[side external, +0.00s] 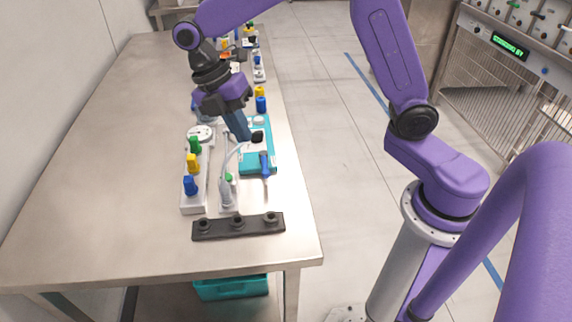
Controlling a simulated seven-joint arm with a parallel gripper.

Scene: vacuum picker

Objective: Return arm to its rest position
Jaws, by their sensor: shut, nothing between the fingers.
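My gripper (240,130) hangs from the purple arm over the long steel table (110,150), above the middle of a row of items. Its blue-grey fingers are shut with nothing visible between them. The tips end close to a teal tray (256,168) with a dark knob and a blue-handled tool (266,167) on it. I cannot tell whether the tips touch anything.
A white block (193,208) carries green, yellow and blue pegs. A clear piece with a pale tube (228,190) stands beside it. More small items line the table's far right edge. The table's left side is clear. A teal bin (232,288) sits underneath. A metal cabinet (510,90) stands at right.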

